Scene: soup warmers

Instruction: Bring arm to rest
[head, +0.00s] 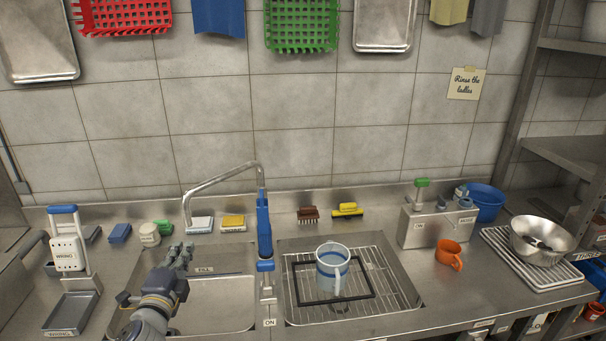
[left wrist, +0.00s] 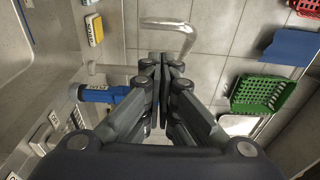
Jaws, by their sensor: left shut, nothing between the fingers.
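My left gripper (head: 180,252) is over the left sink basin in the head view, pointing toward the back wall. In the left wrist view its fingers (left wrist: 161,62) are together with nothing between them. The gripper is apart from the faucet (head: 262,225), whose blue body and curved metal spout stand to its right. My right gripper is not in either view.
A clear pitcher (head: 331,270) stands on the wire rack (head: 390,285) over the right basin. An orange mug (head: 448,254), a metal bowl (head: 540,240) and a blue bowl (head: 486,202) stand at right. Sponges and brushes line the back ledge.

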